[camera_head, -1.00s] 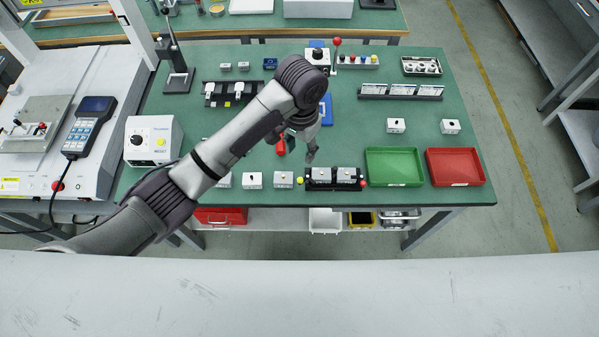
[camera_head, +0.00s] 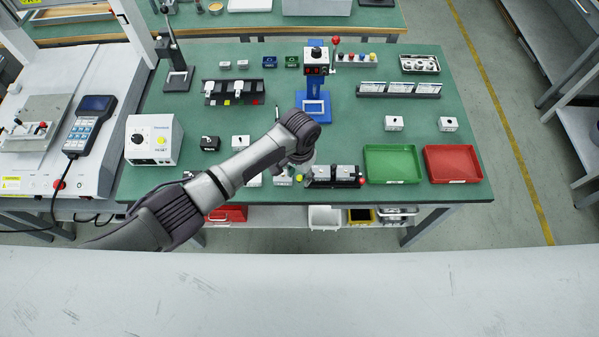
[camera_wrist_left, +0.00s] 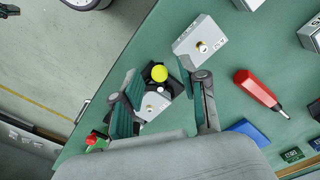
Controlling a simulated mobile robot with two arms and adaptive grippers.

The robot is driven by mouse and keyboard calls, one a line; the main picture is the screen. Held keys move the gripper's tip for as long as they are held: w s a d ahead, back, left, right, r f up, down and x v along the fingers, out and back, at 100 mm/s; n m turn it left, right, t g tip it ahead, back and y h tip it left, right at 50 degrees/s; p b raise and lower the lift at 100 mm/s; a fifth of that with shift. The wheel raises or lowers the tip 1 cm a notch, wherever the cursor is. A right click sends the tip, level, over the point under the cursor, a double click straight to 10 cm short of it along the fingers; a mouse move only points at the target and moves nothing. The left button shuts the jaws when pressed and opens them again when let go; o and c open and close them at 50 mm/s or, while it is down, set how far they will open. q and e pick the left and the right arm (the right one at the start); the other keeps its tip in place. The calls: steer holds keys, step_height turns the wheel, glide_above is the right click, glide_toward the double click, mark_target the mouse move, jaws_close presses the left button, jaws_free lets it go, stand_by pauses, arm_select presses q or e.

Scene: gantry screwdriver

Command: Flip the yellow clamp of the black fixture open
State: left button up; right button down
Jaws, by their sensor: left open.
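The black fixture (camera_head: 318,184) lies near the table's front edge in the head view, with grey blocks on it. Its yellow clamp knob (camera_head: 299,178) is at the left end and a red knob (camera_head: 362,182) at the right end. My left gripper (camera_head: 301,172) hangs over the left end and partly hides it. In the wrist view my left gripper (camera_wrist_left: 166,82) is open and empty, with the yellow knob (camera_wrist_left: 159,73) showing between its fingers. The fingers partly hide the fixture; I cannot tell whether they touch it. My right gripper is not in view.
A grey box (camera_wrist_left: 200,42) sits close beside the fixture's yellow end. A red-handled screwdriver (camera_wrist_left: 257,90) lies on the green table nearby. A green tray (camera_head: 392,178) and a red tray (camera_head: 452,180) stand right of the fixture.

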arm_select(q)
steer(key=shift+c, duration=0.2)
jaws_close()
steer(key=shift+m, duration=0.3)
steer(key=shift+w+a+r+m, duration=0.1)
steer(key=shift+w+m, duration=0.05)
steer(key=shift+m, duration=0.35)
steer(key=shift+w+a+m+p, duration=0.2)
steer(key=shift+m+p, duration=0.25)
steer(key=shift+m, duration=0.75)
steer(key=shift+w+m, duration=0.3)
steer(key=shift+m, duration=0.75)
steer(key=shift+w+m, duration=0.3)
steer(key=shift+m, duration=0.75)
